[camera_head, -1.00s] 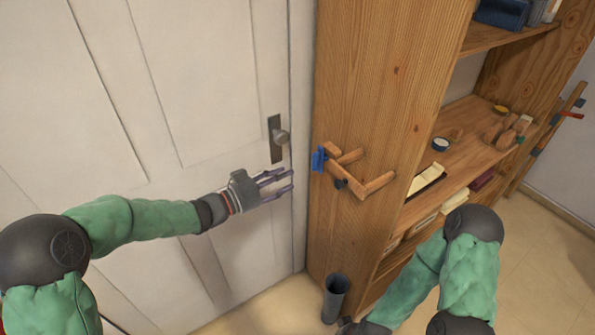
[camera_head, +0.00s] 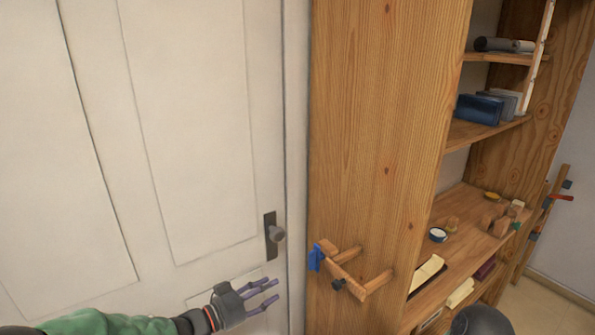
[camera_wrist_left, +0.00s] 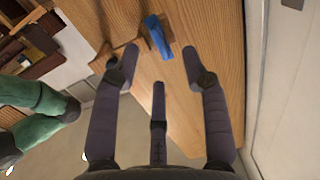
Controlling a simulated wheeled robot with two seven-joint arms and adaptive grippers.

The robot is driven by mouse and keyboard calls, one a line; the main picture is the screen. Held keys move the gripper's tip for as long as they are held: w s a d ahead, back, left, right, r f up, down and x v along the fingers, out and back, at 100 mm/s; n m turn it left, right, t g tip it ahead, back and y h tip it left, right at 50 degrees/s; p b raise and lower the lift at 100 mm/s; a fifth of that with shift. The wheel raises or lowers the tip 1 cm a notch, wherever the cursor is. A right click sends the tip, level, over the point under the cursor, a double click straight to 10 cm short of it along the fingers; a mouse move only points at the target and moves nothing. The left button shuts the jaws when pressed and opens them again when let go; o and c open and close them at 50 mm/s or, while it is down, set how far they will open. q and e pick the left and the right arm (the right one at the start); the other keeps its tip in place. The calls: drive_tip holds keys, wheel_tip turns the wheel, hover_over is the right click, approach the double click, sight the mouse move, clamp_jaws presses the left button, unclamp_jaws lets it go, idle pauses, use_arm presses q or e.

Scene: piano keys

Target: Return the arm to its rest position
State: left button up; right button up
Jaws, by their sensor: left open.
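My left arm comes in at the bottom left of the head view in a green sleeve. Its left gripper (camera_head: 263,297) is open and empty, in front of the white door and below the door knob. In the left wrist view, the fingers of this gripper (camera_wrist_left: 163,90) are spread, with nothing between them, and point toward the wooden shelf's side. My right arm shows only as a dark rounded part at the bottom edge of the head view. The right gripper is out of the frame.
A white door (camera_head: 190,130) with a knob (camera_head: 277,234) fills the left. A wooden shelf unit (camera_head: 380,110) stands right of it. A wooden peg holder (camera_head: 347,272) with a blue piece (camera_head: 316,257) sticks out from its side. Small items lie on the shelves.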

use_arm(q)
drive_tip(key=s+a+f+n+g+y, duration=0.15)
drive_tip(key=f+n+y, duration=0.25)
drive_tip(key=f, duration=0.8)
drive_tip(key=s+f+n+g+y, duration=0.1)
drive_tip(key=s+f+n+y, duration=0.25)
drive_tip(key=f, duration=0.95)
drive_tip(key=s+f+n+g+y, duration=0.1)
drive_tip(key=s+f+n+g, duration=0.1)
drive_tip(key=s+f+g, duration=0.2)
drive_tip(key=s+d+f+n+g+y, duration=0.1)
drive_tip(key=s+f+g, duration=0.3)
drive_tip(key=s+f, duration=0.7)
drive_tip(key=s+n, duration=0.1)
drive_tip(key=s, duration=0.6)
drive_tip(key=shift+s+d+f, duration=0.15)
drive_tip(key=shift+s+d, duration=0.05)
drive_tip(key=shift+g, duration=0.25)
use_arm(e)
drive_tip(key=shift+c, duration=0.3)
